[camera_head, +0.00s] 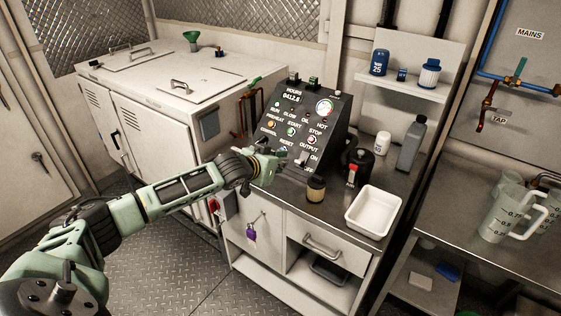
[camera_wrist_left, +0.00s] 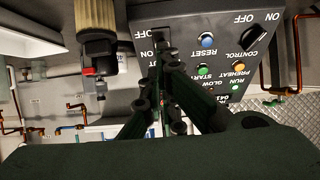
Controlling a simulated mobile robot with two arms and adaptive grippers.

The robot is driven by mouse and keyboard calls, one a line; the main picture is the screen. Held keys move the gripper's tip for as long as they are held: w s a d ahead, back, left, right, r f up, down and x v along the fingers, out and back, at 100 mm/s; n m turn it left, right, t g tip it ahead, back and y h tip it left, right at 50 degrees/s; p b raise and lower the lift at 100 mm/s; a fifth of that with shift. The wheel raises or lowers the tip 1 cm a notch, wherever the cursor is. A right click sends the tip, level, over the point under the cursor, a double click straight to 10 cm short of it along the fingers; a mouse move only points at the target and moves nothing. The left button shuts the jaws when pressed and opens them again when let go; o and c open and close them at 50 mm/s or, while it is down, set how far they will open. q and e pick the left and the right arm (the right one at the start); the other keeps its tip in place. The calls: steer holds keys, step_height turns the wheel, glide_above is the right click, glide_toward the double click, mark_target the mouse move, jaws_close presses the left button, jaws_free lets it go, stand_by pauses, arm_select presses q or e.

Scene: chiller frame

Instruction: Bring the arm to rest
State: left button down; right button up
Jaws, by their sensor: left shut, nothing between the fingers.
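My left arm reaches in from the lower left in the head view. My left gripper (camera_head: 283,155) is at the lower left of the dark sloped control panel (camera_head: 322,112), in front of its lower buttons. In the left wrist view the gripper (camera_wrist_left: 160,52) is shut and empty, with its fingers together close to the panel (camera_wrist_left: 190,22). That view shows the panel upside down. The blue reset button (camera_wrist_left: 208,40) and the green start button (camera_wrist_left: 204,70) lie just right of the fingers. I cannot tell whether the fingertips touch the panel. My right gripper is out of view.
A brown-bodied jar (camera_head: 316,188), a dark bottle with a red part (camera_head: 360,168) and a white tray (camera_head: 373,212) stand right of the gripper. A grey bottle (camera_head: 411,145) is behind. A white cabinet (camera_head: 160,110) stands left; the floor (camera_head: 160,265) before it is clear.

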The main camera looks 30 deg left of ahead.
arm_select(q)
steer(key=s+d+f+m+g+h, duration=0.1)
steer(key=s+d+f+g, duration=0.1)
steer(key=s+d+f, duration=0.6)
steer(key=s+d+f+m+g+h, duration=0.15)
steer(key=s+d+f, duration=0.35)
steer(key=s+d, duration=0.65)
steer(key=s+a+n+g+y, duration=0.25)
steer(key=s+g, duration=0.35)
steer(key=s, duration=1.7)
step_height(320, 180, down, 28)
steer(key=s+m+b, duration=0.1)
steer(key=s, duration=0.1)
steer(key=s+a+f+g+y+b, duration=0.1)
steer(key=s+a+f+g, duration=0.1)
steer(key=s+f, duration=1.4)
steer(key=shift+a, duration=0.7)
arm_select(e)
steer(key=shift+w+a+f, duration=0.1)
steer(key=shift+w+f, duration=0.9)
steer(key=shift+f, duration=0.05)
